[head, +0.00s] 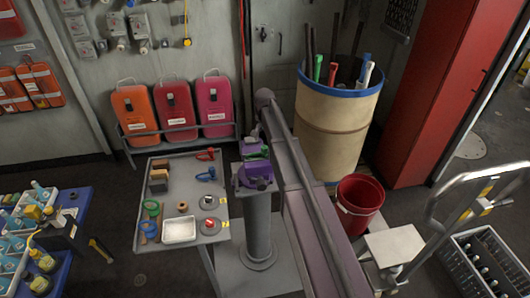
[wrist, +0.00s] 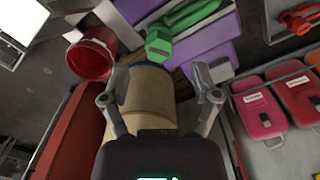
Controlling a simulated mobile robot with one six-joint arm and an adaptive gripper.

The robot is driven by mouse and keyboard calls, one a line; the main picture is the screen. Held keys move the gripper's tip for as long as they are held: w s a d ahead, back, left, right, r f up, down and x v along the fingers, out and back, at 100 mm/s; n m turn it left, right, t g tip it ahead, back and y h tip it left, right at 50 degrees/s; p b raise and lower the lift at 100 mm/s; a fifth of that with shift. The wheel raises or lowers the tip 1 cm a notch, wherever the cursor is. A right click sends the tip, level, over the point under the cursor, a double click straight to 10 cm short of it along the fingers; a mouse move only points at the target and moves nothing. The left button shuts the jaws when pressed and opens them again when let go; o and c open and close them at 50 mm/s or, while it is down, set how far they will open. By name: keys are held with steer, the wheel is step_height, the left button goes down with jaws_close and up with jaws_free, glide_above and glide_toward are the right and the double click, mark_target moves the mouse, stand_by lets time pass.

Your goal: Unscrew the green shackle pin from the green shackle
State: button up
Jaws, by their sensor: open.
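The green shackle (wrist: 192,14) sits between the purple jaws of a vise (wrist: 212,42) at the top of the wrist view. The green shackle pin (wrist: 158,46) shows its blocky head toward my gripper. My gripper (wrist: 160,82) is open and empty, its two fingers spread on either side below the pin head and apart from it. In the head view the purple vise (head: 257,174) stands on a grey pedestal, with a bit of green (head: 256,154) at its jaws. My arm passes just right of the vise there, and my fingers cannot be made out.
A grey table (head: 153,178) with blue and red shackles and small parts stands left of the vise. Right of my arm are a tan barrel (head: 335,125) holding tools and a red bucket (head: 361,200). Orange and red canisters (head: 173,108) line the back wall.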

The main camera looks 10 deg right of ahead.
mark_target(265, 147)
steer(key=m, duration=1)
steer(key=shift+m, duration=0.4)
steer(key=shift+f+b, duration=1)
steer(key=shift+b, duration=0.05)
steer(key=shift+f, duration=0.15)
steer(key=shift+f+b, duration=0.8)
steer(key=shift+b, duration=0.15)
